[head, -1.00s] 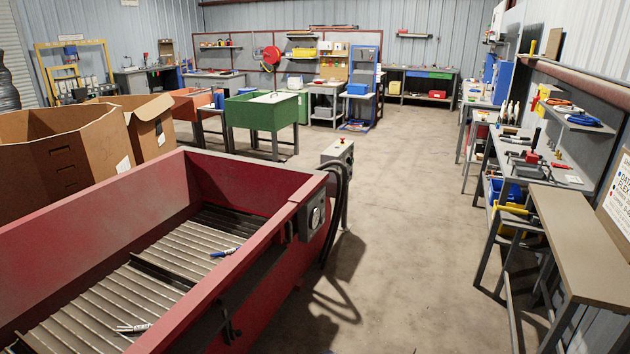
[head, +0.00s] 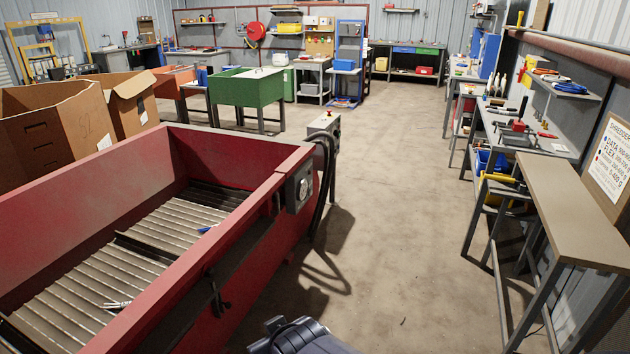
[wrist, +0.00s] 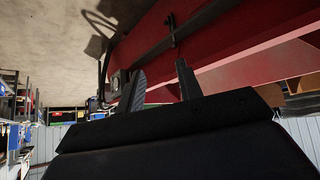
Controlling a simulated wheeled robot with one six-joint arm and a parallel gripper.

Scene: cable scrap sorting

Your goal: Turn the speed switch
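A grey box with a round dark dial (head: 302,190) is fixed to the end of the red conveyor bin (head: 240,205); I take it for the speed switch, but its markings are too small to read. A separate grey control box (head: 324,124) with a red button stands behind it. In the wrist view, my gripper (wrist: 161,82) has its two fingers apart with nothing between them. The red bin (wrist: 215,40) shows beyond the fingers, and a small pale boxy shape by the left finger may be the dial box. My gripper is not in the head view.
Black cables (head: 327,165) hang in a loop beside the dial box. A bench (head: 560,205) stands along the right wall. Cardboard boxes (head: 50,130) are at left, and a green bin (head: 245,88) stands farther back. The concrete floor (head: 400,220) in the middle is clear.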

